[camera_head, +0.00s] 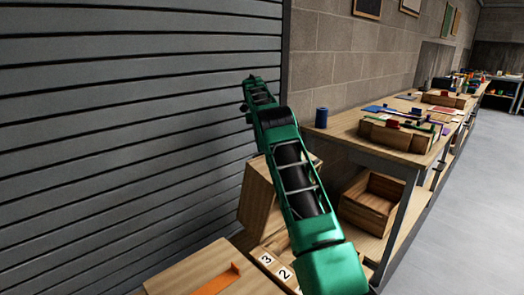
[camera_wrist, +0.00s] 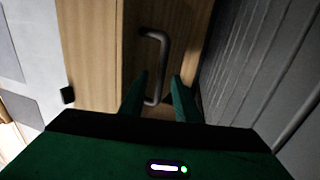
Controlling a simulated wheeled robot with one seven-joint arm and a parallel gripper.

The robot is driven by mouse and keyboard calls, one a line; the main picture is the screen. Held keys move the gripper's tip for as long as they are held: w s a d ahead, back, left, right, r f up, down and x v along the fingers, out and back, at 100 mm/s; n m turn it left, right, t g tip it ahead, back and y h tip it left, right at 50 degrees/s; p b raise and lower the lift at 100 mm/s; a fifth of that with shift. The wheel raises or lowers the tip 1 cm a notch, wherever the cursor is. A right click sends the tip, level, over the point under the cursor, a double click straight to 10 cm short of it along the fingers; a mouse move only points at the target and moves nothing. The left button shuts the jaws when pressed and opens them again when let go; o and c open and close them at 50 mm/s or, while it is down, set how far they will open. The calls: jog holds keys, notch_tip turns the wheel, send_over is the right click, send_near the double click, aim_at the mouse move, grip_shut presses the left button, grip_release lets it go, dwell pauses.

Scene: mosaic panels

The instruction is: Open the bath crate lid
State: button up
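In the wrist view a wooden panel (camera_wrist: 101,45) carries a dark bar handle (camera_wrist: 165,62). My gripper (camera_wrist: 159,78) is open, with its two green fingers apart on either side of the handle's lower part. I cannot tell whether the fingers touch it. In the head view a tall wooden box (camera_head: 258,195) stands behind my green arm, by the shutter wall. A wooden top with an orange bar (camera_head: 217,279) lies at the bottom. No label shows which one is the bath crate. I cannot make out the fingers in the head view.
A grey slatted shutter (camera_head: 130,110) fills the left. Tiles marked 3 and 2 (camera_head: 285,274) lie near the bottom. A long workbench (camera_head: 345,128) with trays and a blue can (camera_head: 321,117) runs along the right; an open wooden box (camera_head: 371,203) sits beneath. Floor at far right is clear.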

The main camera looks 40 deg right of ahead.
jog(key=s+a+r, duration=0.1)
jog(key=a+r, duration=0.8)
jog(key=a, duration=0.2)
jog(key=shift+s+a+r, duration=0.15)
jog(key=shift+a+r, duration=0.15)
jog(key=shift+r, duration=0.1)
dwell(0.5)
